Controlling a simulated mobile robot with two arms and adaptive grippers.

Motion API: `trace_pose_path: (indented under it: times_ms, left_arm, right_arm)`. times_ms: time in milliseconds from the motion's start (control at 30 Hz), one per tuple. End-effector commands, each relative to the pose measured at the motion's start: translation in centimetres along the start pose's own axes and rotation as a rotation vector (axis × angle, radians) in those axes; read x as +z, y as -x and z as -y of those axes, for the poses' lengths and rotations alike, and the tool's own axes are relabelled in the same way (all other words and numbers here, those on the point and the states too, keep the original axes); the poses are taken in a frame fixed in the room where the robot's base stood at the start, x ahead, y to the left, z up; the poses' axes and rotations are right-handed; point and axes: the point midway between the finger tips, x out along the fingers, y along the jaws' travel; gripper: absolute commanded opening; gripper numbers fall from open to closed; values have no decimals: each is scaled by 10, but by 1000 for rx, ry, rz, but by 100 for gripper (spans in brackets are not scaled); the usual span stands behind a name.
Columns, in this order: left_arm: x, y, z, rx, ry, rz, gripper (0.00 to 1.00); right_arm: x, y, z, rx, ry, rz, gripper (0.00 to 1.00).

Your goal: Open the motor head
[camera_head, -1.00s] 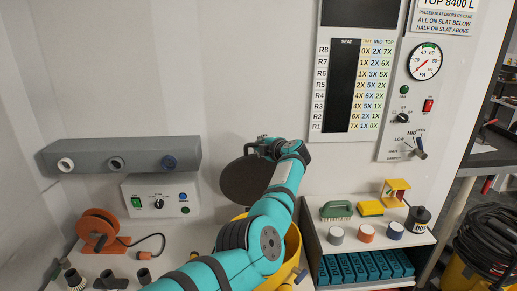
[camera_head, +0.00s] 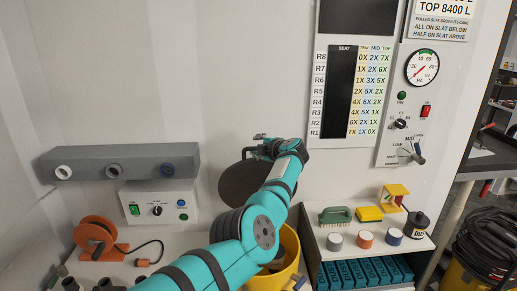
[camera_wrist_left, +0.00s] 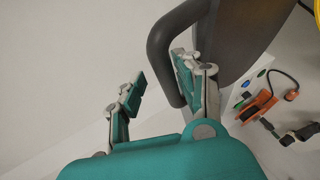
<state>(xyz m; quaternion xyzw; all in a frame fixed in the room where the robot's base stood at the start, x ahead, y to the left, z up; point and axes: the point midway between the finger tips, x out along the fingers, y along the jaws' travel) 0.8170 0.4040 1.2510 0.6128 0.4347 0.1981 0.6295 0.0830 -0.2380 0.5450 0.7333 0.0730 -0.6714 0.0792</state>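The motor head (camera_head: 240,184) shows as a dark round disc standing tilted up against the wall, behind the yellow drum (camera_head: 291,243). The drum's top is uncovered, and brownish contents show inside. My left gripper (camera_head: 260,143) is at the disc's upper edge. In the left wrist view the dark curved handle (camera_wrist_left: 159,45) of the motor head (camera_wrist_left: 232,35) passes between the fingers of my left gripper (camera_wrist_left: 160,88). The fingers are spread, with a clear gap between the left finger and the handle. The right finger is close to the handle; contact cannot be told. My right gripper is out of view.
A grey bar with round ports (camera_head: 120,164) and a control box (camera_head: 158,203) are on the wall at left. An orange reel (camera_head: 97,236) sits below. A shelf with a brush (camera_head: 335,215), sponge and several caps stands right of the drum.

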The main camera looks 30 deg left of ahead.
Motion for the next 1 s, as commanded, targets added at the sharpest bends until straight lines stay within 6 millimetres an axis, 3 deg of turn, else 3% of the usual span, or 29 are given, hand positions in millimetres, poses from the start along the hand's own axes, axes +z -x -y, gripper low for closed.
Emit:
trace_pose_path:
  times_ms: [467,1000]
  left_arm:
    - [3,10,4,-5,1,4,38]
    - [1,72,2,-3,1,2,38]
  right_arm:
    - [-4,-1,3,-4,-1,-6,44]
    - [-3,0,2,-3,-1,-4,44]
